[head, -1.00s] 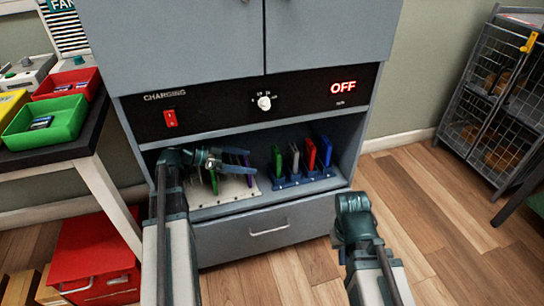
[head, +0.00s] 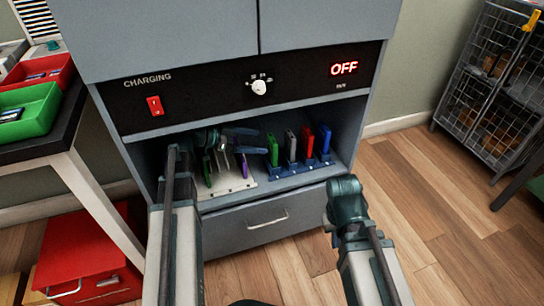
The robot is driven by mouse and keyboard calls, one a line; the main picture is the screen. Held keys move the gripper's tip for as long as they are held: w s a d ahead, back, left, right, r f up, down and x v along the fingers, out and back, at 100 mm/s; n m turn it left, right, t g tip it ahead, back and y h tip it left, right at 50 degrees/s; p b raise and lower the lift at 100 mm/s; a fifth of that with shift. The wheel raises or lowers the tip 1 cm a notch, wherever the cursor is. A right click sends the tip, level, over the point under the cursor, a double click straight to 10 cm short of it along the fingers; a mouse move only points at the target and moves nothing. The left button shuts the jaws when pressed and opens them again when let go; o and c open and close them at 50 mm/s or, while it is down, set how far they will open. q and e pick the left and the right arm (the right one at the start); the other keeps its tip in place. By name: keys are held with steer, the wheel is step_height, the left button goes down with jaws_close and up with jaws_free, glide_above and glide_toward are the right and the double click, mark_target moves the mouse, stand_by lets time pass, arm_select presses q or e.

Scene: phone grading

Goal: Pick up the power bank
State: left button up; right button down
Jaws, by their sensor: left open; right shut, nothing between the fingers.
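No thing in view is clearly marked as the power bank. Inside the cabinet's open bay, a white board (head: 226,188) holds a green upright slab (head: 207,173) and a purple upright slab (head: 244,166). To its right, a blue rack (head: 297,168) holds a green slab (head: 272,150), a grey slab (head: 291,145), a red slab (head: 307,144) and a blue slab (head: 325,140). My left gripper (head: 236,141) is open, reaching into the bay above the white board; contact with the slabs is unclear. My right gripper (head: 333,234) is shut and empty, low before the cabinet, its fingers largely hidden.
The grey charging cabinet (head: 170,62) has a red switch (head: 154,105), a dial (head: 259,87) and a display reading OFF (head: 344,69). A closed drawer (head: 240,232) lies below the bay. A table with a green bin (head: 28,112) stands left.

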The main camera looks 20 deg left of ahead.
mark_target(269, 141)
arm_select(q)
steer(key=shift+w+d+f, duration=0.15)
steer(key=shift+w+d, duration=0.1)
steer(key=shift+d, duration=0.1)
steer(key=b+x, duration=0.1)
steer(key=x, duration=0.4)
steer(key=shift+d+b, duration=0.3)
steer(key=shift+b, duration=0.05)
steer(key=shift+c, duration=0.2)
steer(key=shift+r, duration=0.2)
steer(key=c, duration=1.4)
steer(key=shift+o, duration=0.2)
